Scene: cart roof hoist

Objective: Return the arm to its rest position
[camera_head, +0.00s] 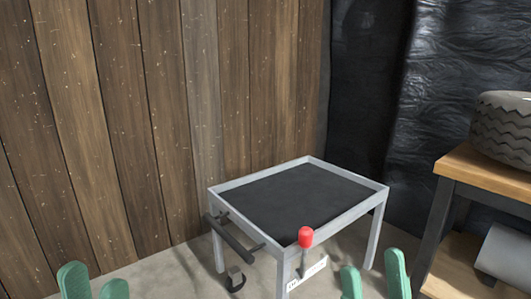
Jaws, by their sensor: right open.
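Two green fingertips of my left gripper (94,278) show at the bottom left edge, apart with nothing between them. Two green fingertips of my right gripper (373,272) show at the bottom right of centre, also apart and empty. Both grippers are in front of a grey-framed cart (348,212) with a dark top, and neither is seen holding it. A lever with a red knob (306,236) stands upright at the cart's near side. The arms behind the fingertips are out of view.
A dark bar handle (234,240) sticks out at the cart's left side. A wooden-topped bench (480,173) with a tyre (503,128) on it stands at the right, with a grey roll (505,253) on its lower shelf. A plank wall (150,120) closes the back left.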

